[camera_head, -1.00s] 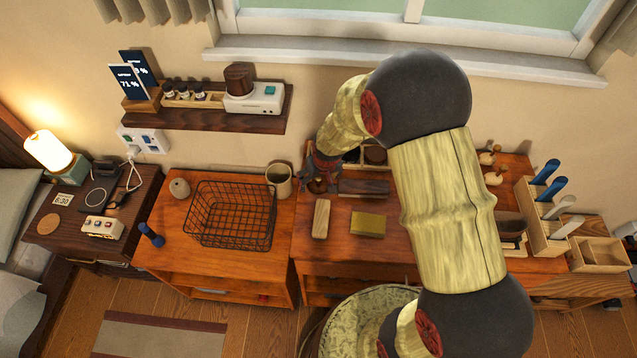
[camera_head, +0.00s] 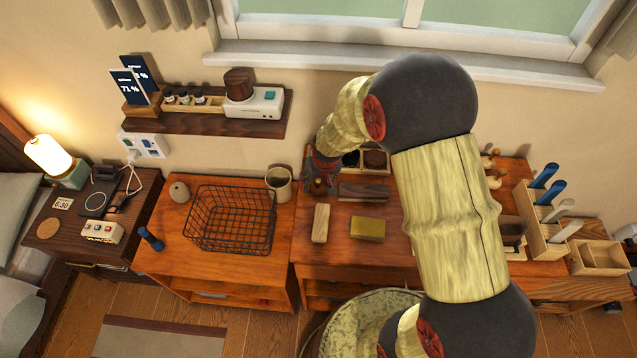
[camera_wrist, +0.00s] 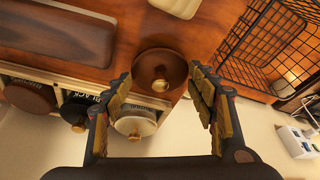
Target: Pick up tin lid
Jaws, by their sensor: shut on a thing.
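A round reddish-brown tin lid (camera_wrist: 160,66) with a small brass knob shows between the fingers of my gripper (camera_wrist: 162,88) in the wrist view. My gripper is shut on this lid. In the head view my gripper (camera_head: 320,182) is at the back left of the right-hand desk, and the lid is too hidden to make out there. I cannot tell how far the lid is above the desk. A wooden box holds tins: a white tin (camera_wrist: 135,122) with a knob, a black tin (camera_wrist: 75,113) and a brown tin (camera_wrist: 30,97).
A dark wooden tray (camera_head: 363,191), a pale wooden block (camera_head: 321,222) and a yellow block (camera_head: 367,229) lie near my gripper. A black wire basket (camera_head: 230,220) and a cup (camera_head: 278,183) stand to its left. The wall and window sill are behind.

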